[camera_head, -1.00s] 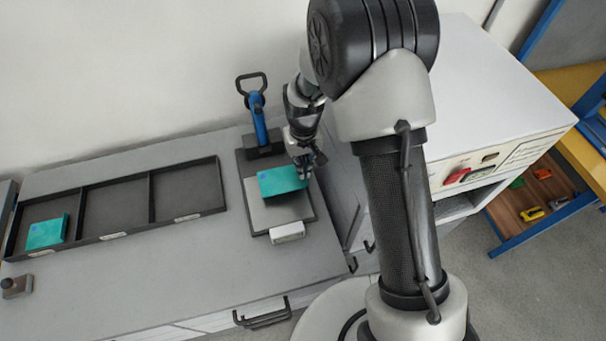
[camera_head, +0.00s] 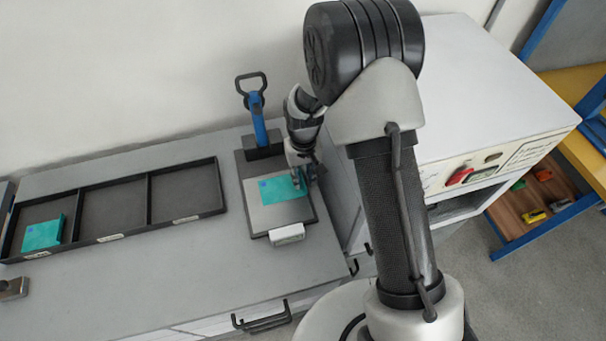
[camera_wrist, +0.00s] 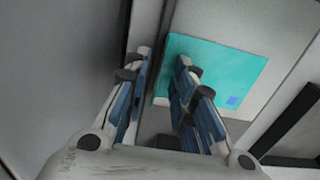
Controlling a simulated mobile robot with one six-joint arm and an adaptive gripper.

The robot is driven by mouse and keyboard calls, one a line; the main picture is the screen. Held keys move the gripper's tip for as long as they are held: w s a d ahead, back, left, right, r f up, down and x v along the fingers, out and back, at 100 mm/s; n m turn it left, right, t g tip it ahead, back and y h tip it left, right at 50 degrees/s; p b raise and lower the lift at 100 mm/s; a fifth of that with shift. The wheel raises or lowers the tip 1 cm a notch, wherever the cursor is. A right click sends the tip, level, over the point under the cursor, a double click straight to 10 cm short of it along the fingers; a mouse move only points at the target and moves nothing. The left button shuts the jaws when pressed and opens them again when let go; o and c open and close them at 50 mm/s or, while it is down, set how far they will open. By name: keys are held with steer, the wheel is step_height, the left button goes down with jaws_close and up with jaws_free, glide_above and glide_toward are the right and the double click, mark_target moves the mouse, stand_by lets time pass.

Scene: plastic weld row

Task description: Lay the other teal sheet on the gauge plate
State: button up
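A teal sheet (camera_head: 283,190) with a small blue mark lies on the grey gauge plate (camera_head: 285,215), towards its back, and looks flat. My gripper (camera_head: 301,180) is low at the sheet's right edge. In the wrist view, my gripper (camera_wrist: 163,62) has its two fingers apart. The edge of the teal sheet (camera_wrist: 220,68) shows in the gap, and one finger overlaps the sheet in the picture; I cannot tell whether it touches. A second teal piece (camera_head: 42,233) lies in the left compartment of the black tray (camera_head: 110,238).
A blue-handled device (camera_head: 259,122) stands behind the plate, and a small white display box (camera_head: 287,234) sits at its front. The tray's middle and right compartments are empty. A white cabinet (camera_head: 490,90) rises on the right.

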step_height(320, 180, up, 21)
steer(key=s+d+t+p, duration=0.1)
steer(key=s+d+p, duration=0.1)
steer(key=p, duration=0.2)
steer(key=s+d+r+m+t, duration=0.1)
steer(key=s+d+r, duration=0.2)
steer(key=s+r, duration=0.35)
steer(key=s+d+r+m+t, duration=0.1)
steer(key=s+d+r, duration=0.2)
steer(key=s+r, duration=0.35)
steer(key=s+d+t, duration=0.1)
steer(key=s+d, duration=0.1)
steer(key=s, duration=0.8)
steer(key=shift+r+t, duration=0.3)
steer(key=shift+r, duration=0.05)
